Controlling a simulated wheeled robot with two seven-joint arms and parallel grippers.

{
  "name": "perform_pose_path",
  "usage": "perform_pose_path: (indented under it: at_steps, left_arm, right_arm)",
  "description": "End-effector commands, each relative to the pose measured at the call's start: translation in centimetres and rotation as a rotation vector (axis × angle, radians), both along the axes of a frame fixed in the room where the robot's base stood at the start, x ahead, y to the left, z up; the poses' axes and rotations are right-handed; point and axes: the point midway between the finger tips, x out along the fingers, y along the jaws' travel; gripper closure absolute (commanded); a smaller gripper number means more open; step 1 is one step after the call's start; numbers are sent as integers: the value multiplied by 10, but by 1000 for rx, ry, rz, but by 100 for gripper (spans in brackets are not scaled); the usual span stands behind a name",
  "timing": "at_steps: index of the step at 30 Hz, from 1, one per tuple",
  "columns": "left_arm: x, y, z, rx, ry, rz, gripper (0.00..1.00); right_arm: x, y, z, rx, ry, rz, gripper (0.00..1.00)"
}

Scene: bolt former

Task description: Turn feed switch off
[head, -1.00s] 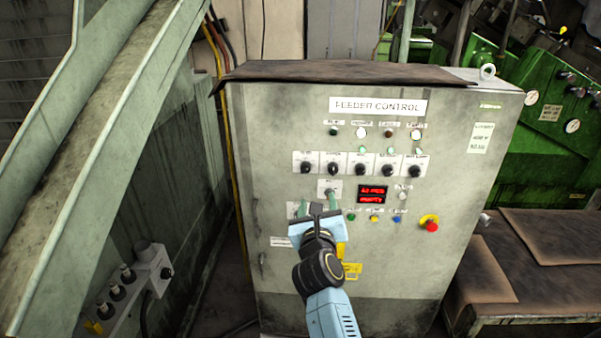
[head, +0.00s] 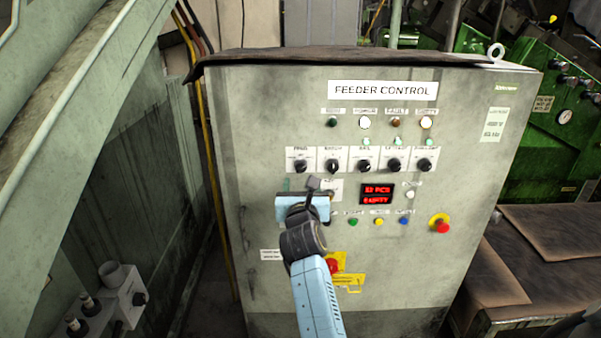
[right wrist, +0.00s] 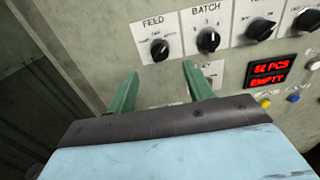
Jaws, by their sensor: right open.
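The feed switch is the black rotary knob (right wrist: 159,49) under the FEED label in the right wrist view. In the head view it is the leftmost knob (head: 300,166) in the row. Its pointer is tilted off vertical. My right gripper (right wrist: 160,82) is open, its two green fingers apart with nothing between them. The fingertips are just below the feed switch and appear apart from it. In the head view my right gripper (head: 306,188) is in front of the panel below the row and hides part of the lower controls. My left gripper is not in view.
The batch knob (right wrist: 208,40) sits close right of the feed switch. The grey cabinet (head: 270,110) also carries a red display (head: 377,194), coloured buttons and a red emergency stop (head: 441,225). A railing stands left; a brown-topped bench (head: 550,225) stands right.

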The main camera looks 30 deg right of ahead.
Motion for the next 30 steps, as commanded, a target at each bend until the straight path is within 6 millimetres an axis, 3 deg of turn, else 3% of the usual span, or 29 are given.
perform_pose_path:
  at_steps: [6,12,25,30]
  left_arm:
    - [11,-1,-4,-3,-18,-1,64]
    - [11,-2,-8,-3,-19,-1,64]
    - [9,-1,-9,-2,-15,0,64]
    - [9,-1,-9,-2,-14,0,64]
  right_arm:
    - [38,-23,0,0,0,0,48]
    - [57,-35,-1,-1,1,0,48]
    - [63,-39,-1,-1,1,0,48]
    - [63,-39,-1,0,1,0,71]
